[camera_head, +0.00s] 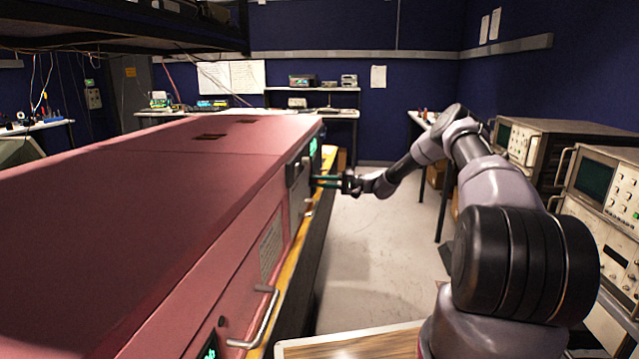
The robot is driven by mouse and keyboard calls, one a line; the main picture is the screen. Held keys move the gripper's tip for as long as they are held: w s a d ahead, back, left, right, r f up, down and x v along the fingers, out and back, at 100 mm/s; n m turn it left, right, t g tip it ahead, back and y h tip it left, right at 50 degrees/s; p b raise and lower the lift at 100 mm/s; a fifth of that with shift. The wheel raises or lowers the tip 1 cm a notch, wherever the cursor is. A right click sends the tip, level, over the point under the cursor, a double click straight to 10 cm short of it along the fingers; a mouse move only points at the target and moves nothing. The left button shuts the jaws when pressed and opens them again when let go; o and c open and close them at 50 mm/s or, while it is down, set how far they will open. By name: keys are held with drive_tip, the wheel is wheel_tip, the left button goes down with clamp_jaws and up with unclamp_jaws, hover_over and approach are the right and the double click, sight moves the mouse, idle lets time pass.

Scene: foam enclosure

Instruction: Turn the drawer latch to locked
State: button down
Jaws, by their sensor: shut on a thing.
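A long pink enclosure (150,190) fills the left of the head view. Drawers with metal handles line its right side; the nearest handle (262,318) is low in front. My gripper (328,182) is at the far part of this side, reaching in from the right. Its fingers point left at the front, beside a grey panel (298,172) and a smaller handle (309,207). The fingers are closed on a small part at the front. That part is too small and too covered to make out, so the latch's position cannot be told.
Oscilloscopes (605,190) stand on the right behind my arm. A wooden board (350,344) is at the bottom. Grey floor (375,245) lies open between the enclosure and the right-hand benches. A dark shelf (120,30) overhangs the upper left.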

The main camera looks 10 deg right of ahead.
drive_tip(key=shift+f, duration=0.1)
drive_tip(key=c, duration=0.9)
unclamp_jaws()
drive_tip(key=v, duration=1.1)
